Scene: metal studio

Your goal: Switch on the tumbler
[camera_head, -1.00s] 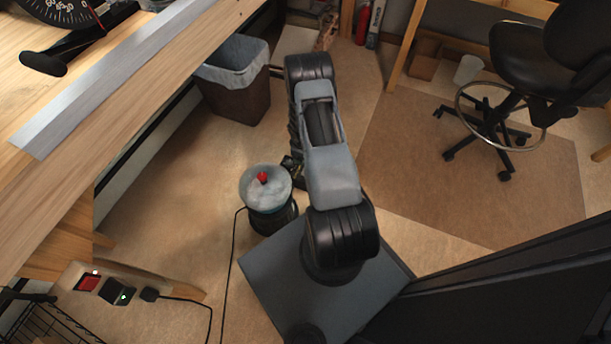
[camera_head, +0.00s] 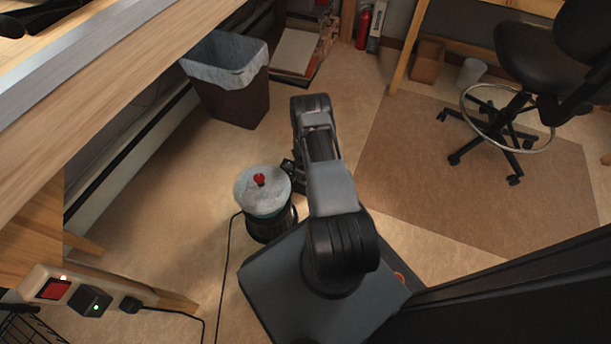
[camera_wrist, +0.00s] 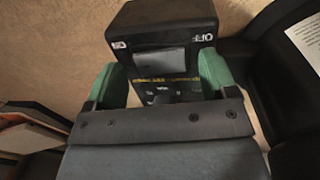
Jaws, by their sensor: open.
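The tumbler (camera_head: 262,190) stands upright on the floor beside my base. It is a dark round body with a pale, whitish top and a red knob (camera_head: 259,179). A black cable runs from it along the floor. In the wrist view a black box (camera_wrist: 160,25) with a grey panel and ON and OFF lettering, seen upside down, faces my gripper (camera_wrist: 157,76). My gripper's green-padded fingers are open, one on each side of the box's lower part. I cannot tell whether they touch it. In the head view my arm largely hides the gripper.
A wooden bench (camera_head: 95,120) runs along the left. A lined waste bin (camera_head: 228,98) stands beyond the tumbler. A power strip (camera_head: 72,291) with a lit red switch is at lower left. A chair (camera_head: 510,70) stands far right; the floor between is clear.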

